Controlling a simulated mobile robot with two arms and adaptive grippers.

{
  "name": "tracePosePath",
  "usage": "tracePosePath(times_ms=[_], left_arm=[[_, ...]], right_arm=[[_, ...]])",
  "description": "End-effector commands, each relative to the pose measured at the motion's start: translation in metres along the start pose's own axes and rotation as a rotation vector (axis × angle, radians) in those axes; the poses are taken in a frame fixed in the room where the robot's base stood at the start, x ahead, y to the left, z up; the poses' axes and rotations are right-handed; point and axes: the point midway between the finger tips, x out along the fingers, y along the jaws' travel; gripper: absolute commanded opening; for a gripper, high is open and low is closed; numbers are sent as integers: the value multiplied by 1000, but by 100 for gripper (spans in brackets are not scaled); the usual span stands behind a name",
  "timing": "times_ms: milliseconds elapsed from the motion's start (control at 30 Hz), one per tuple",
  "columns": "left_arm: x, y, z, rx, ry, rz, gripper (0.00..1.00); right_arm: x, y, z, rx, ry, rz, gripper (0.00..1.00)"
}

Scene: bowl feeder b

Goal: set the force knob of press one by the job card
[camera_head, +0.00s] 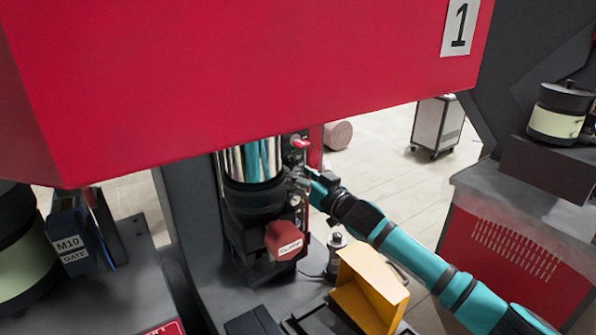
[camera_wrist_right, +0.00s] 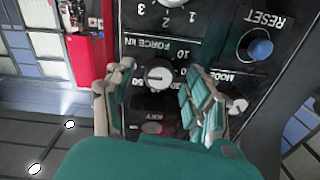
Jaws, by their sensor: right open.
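Press one shows in the head view as a large red head (camera_head: 240,75) with a plate marked 1 (camera_head: 460,27). My right gripper (camera_head: 301,183) reaches in beside its column. In the right wrist view, the force knob (camera_wrist_right: 158,77) is light and round on a black panel, under an upside-down FORCE kN label, with scale numbers around it. My right gripper (camera_wrist_right: 150,88) is open, one finger on either side of the knob; contact is unclear. I cannot read the knob's setting surely. No job card is recognisable. My left gripper is not in view.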

Motion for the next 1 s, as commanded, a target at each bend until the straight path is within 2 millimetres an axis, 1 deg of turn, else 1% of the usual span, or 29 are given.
tracePosePath(times_ms=[100, 367, 467, 800, 1000], left_arm=[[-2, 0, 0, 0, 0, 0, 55], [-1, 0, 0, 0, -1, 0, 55], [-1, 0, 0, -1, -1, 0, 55], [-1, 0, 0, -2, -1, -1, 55], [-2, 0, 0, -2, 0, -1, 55]], right_arm=[[5, 0, 0, -1, 0, 0, 55], [6, 0, 0, -1, 0, 0, 55], [6, 0, 0, -1, 0, 0, 45], [6, 0, 0, -1, 0, 0, 0], [6, 0, 0, -13, -1, 0, 0]])
